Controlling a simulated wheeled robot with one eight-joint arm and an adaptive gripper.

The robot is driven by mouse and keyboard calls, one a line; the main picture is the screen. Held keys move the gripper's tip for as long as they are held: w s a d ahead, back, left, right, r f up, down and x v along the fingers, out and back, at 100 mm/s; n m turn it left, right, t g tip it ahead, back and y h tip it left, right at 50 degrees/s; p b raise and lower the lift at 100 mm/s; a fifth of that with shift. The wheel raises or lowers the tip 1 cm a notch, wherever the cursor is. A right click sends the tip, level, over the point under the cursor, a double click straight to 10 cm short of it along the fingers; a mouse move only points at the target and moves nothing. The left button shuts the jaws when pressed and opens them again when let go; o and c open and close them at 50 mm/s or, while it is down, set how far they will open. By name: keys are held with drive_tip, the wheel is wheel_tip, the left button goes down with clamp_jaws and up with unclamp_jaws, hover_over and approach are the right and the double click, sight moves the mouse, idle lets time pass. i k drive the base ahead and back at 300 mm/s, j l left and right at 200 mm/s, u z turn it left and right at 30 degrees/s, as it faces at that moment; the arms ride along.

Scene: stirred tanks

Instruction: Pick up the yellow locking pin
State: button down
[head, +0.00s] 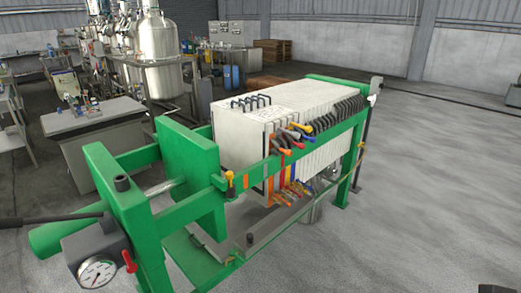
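A small yellow-orange piece with a dark top (229,182) sits upright against the near green side rail of a filter press, just right of the green pressure plate (190,160). It looks like the yellow locking pin, but it is too small to be sure. Another small yellow spot (361,147) shows at the rail's far right end. Yellow, orange, blue and red handles (293,134) stick out from the plate stack. My gripper is not in view.
The green press frame (120,195) holds white plates (265,105). A pressure gauge (97,272) and red lever (129,261) are at the near left end. A drip tray (265,232) lies below. A bench (100,115) stands behind left.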

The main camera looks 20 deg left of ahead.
sight(229, 175)
drive_tip(key=u, duration=1.35)
